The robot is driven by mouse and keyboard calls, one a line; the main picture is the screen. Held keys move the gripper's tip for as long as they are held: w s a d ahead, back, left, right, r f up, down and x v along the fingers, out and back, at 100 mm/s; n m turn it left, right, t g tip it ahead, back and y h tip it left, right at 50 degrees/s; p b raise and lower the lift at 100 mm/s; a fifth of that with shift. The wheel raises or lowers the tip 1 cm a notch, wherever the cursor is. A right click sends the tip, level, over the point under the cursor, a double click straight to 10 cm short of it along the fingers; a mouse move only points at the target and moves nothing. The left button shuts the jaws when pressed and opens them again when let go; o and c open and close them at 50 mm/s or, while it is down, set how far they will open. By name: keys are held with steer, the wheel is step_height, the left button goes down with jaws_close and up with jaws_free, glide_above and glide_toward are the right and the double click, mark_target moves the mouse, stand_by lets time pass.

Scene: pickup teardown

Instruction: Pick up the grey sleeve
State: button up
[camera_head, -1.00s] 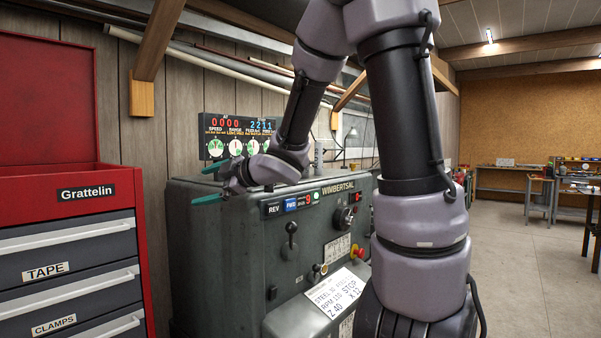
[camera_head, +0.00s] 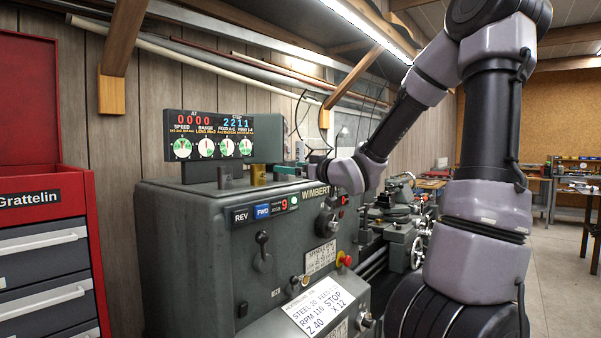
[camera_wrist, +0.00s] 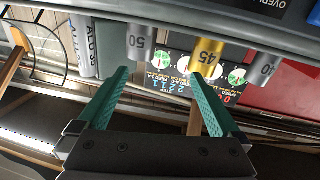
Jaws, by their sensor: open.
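Two grey cylinders that could be the sleeve show in the wrist view: one marked 50 (camera_wrist: 140,42) and one marked 40 (camera_wrist: 265,68). A gold cylinder marked 45 (camera_wrist: 206,58) stands between them. In the head view, a grey one (camera_head: 225,178) and the gold one (camera_head: 258,175) stand on top of the lathe headstock. My gripper (camera_wrist: 158,76) is open and empty, with green fingers. Its tips are apart from the cylinders, with the 50 cylinder nearly in line with the gap. In the head view my gripper (camera_head: 295,169) is just right of the gold cylinder.
A grey piece marked ALU (camera_wrist: 84,46) stands beside the 50 cylinder. A readout panel (camera_head: 222,136) stands behind the row. The lathe headstock (camera_head: 190,230) is below. A red tool cabinet (camera_head: 82,220) is at left, and a wooden wall is behind.

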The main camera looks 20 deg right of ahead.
steer(key=shift+m+h, duration=0.4)
steer(key=shift+m, duration=0.4)
steer(key=w, duration=0.3)
steer(key=w+d, duration=0.1)
steer(key=w, duration=0.1)
steer(key=shift+w+f, duration=0.2)
steer(key=shift+w, duration=0.05)
steer(key=shift+x, duration=3)
steer(key=shift+s+f, duration=0.1)
jaws_close()
